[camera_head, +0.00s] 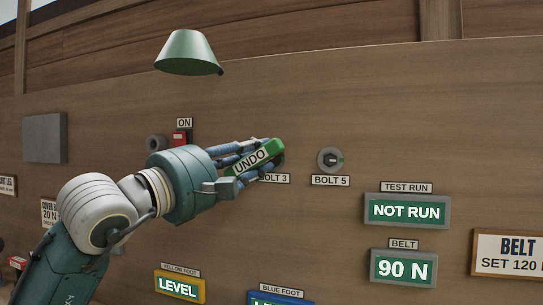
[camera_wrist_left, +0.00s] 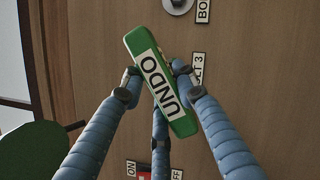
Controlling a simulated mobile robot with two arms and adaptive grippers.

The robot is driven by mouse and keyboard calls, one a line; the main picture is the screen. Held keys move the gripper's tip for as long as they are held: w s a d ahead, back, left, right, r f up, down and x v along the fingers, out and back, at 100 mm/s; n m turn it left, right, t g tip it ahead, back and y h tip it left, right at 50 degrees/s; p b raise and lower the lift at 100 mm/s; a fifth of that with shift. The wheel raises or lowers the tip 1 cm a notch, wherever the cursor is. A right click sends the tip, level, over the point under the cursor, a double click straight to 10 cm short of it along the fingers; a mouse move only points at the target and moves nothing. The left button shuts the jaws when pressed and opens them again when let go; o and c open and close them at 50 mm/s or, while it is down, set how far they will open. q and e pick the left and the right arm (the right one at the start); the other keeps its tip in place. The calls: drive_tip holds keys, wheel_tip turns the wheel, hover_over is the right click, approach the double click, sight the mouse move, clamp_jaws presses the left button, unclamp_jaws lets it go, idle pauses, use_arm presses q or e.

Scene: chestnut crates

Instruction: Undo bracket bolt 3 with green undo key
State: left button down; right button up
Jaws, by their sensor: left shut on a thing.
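The green undo key (camera_head: 259,158), with a white UNDO label, is in my left gripper (camera_head: 262,160) in front of the wooden wall. The blue fingers close around it in the left wrist view too, where the key (camera_wrist_left: 158,80) lies tilted between the fingertips (camera_wrist_left: 152,80). Bracket bolt 3 itself is hidden behind the key and fingers; only part of its BOLT 3 label (camera_head: 276,178) shows. I cannot tell whether the key touches the bolt. My right gripper is in neither view.
Bolt 5 (camera_head: 330,160) sits to the right with its label below. A red switch (camera_head: 180,137) marked ON is left of the gripper. A green lamp shade (camera_head: 189,53) hangs above. NOT RUN (camera_head: 407,211) and 90 N (camera_head: 403,268) displays are lower right.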

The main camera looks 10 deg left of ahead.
use_arm(q)
drive_tip(key=shift+a+r+m+p, duration=0.15)
drive_tip(key=shift+r+m+p, duration=0.05)
drive_tip(key=shift+m+p, duration=0.35)
drive_tip(key=shift+w+m+g+p, duration=0.1)
drive_tip(key=shift+m+g+p, duration=0.3)
drive_tip(key=shift+m+p, duration=0.05)
drive_tip(key=m+p, duration=0.2)
drive_tip(key=shift+s+d+r+m+g, duration=0.1)
drive_tip(key=shift+s+d+m+g, duration=0.1)
drive_tip(key=shift+d+m+g, duration=0.15)
drive_tip(key=shift+m+g+p, duration=0.25)
drive_tip(key=shift+p, duration=0.3)
drive_tip(key=shift+f, duration=0.25)
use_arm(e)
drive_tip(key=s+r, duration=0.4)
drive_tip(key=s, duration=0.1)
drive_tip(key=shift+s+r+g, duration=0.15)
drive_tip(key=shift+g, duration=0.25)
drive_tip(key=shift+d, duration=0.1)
use_arm(q)
drive_tip(key=shift+r+m+y+p, duration=0.15)
drive_tip(key=shift+m+y+p, duration=0.15)
drive_tip(key=shift+m+p, duration=0.25)
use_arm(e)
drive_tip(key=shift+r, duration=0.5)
